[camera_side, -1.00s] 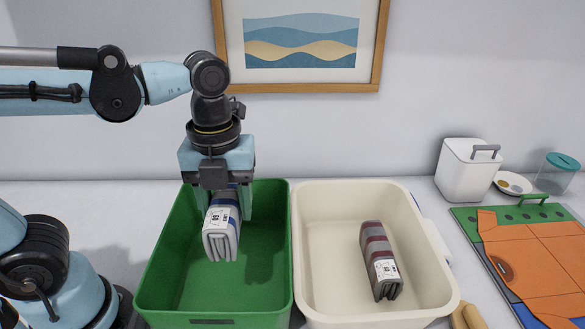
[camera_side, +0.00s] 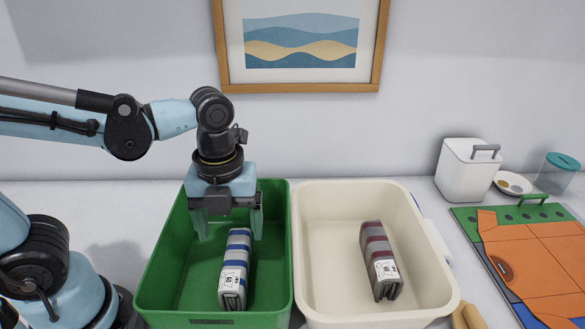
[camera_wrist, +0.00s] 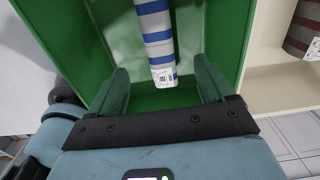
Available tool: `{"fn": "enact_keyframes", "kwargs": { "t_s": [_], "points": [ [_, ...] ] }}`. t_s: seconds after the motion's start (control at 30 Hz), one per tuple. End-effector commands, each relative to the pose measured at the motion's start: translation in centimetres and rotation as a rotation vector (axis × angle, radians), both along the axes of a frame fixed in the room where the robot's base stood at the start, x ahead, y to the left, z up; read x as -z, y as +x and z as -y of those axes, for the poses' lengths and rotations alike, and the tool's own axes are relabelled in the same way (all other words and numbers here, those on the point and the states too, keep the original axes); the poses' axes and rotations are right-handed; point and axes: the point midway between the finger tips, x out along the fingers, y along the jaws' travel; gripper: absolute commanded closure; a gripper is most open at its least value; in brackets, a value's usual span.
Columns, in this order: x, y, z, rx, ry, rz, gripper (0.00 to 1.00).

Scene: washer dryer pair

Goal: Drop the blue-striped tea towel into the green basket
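The blue-striped tea towel (camera_side: 235,268), folded into a grey and blue bundle with a white label, lies on the floor of the green basket (camera_side: 269,282). In the wrist view the towel (camera_wrist: 155,30) lies beyond the fingertips, inside the green basket (camera_wrist: 104,27). My gripper (camera_side: 229,238) is inside the basket's opening, above and behind the towel. Its two fingers are spread wide with nothing between them. The wrist view also shows my gripper (camera_wrist: 164,75) open, its fingers apart from the towel.
A cream basket (camera_side: 322,215) stands right beside the green one and holds a red-striped towel (camera_side: 379,260). Further right are a white lidded canister (camera_side: 466,170), a small dish (camera_side: 512,184), a teal-lidded jar (camera_side: 558,174) and an orange folding board (camera_side: 530,255). A framed picture (camera_side: 300,45) hangs behind.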

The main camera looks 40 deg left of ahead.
Motion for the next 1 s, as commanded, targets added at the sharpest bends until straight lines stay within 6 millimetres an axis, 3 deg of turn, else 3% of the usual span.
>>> {"fn": "enact_keyframes", "kwargs": {
  "t_s": [0.47, 1.0],
  "points": [
    [-1.1, 0.0, 0.0, 0.0, 0.0, 0.0, 0.18],
    [-9.1, 0.0, 0.0, 0.0, 0.0, 0.0, 0.18]
  ]
}}
